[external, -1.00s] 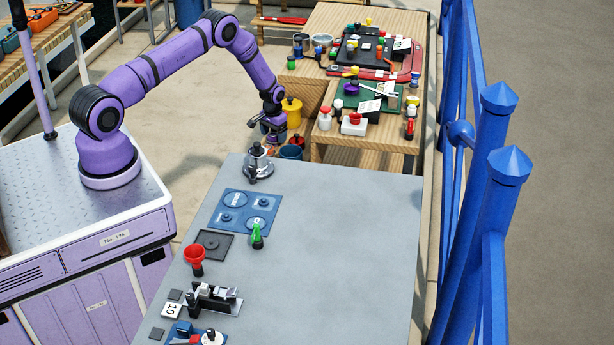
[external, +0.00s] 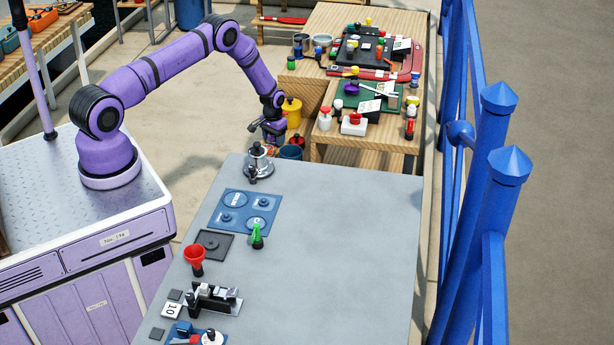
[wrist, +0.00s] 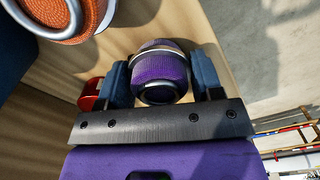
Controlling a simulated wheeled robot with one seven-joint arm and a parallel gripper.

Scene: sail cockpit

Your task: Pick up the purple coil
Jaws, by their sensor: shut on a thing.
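The purple coil (wrist: 160,72) is a ribbed purple cylinder with a pale metal ring round it and a dark rounded end. In the wrist view it sits between the two blue finger pads of my gripper (wrist: 162,82), which is shut on it. In the external view my gripper (external: 272,128) is beyond the far left corner of the grey table, beside the low wooden bench. The coil is too small there to make out clearly.
An orange-brown round object with a metal rim (wrist: 52,14) is close by in the wrist view. A silver pot-like item (external: 259,163) stands on the grey table (external: 340,250). A yellow canister (external: 292,112) and a blue bucket (external: 291,152) are near my gripper. Blue railing posts (external: 495,200) stand right.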

